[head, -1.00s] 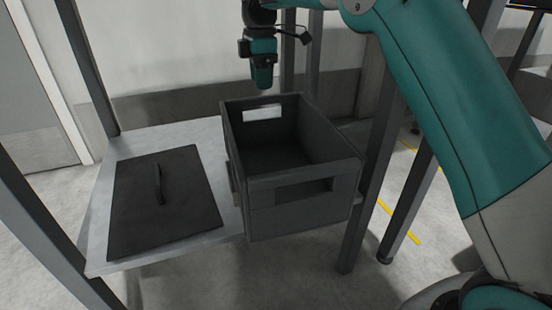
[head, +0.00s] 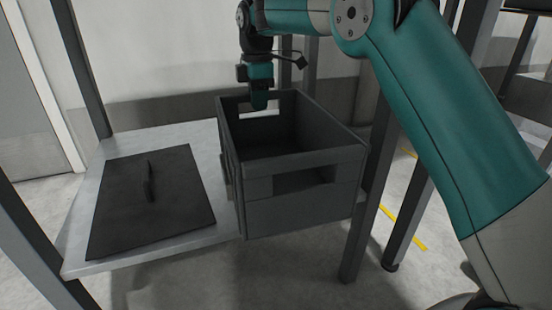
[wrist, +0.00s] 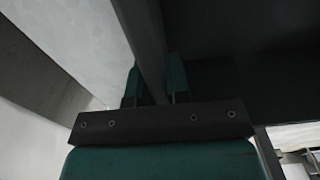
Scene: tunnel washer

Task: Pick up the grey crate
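The grey crate (head: 300,216) is a dark, open-topped box with handle openings in its near and far ends. It stands upright at the right end of the light table, and its inside looks empty. My gripper (head: 259,104) points down at the crate's far end wall, with its fingertips at rim height. In the wrist view my gripper (wrist: 155,82) has one finger on each side of the dark crate wall (wrist: 146,35). The fingers look apart, with the wall between them; firm contact does not show.
A dark flat panel with an upright handle (head: 150,205) lies on the light table (head: 165,256), left of the crate. Grey frame posts (head: 362,210) rise right of the crate and at the left. A pale wall (head: 170,60) stands behind.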

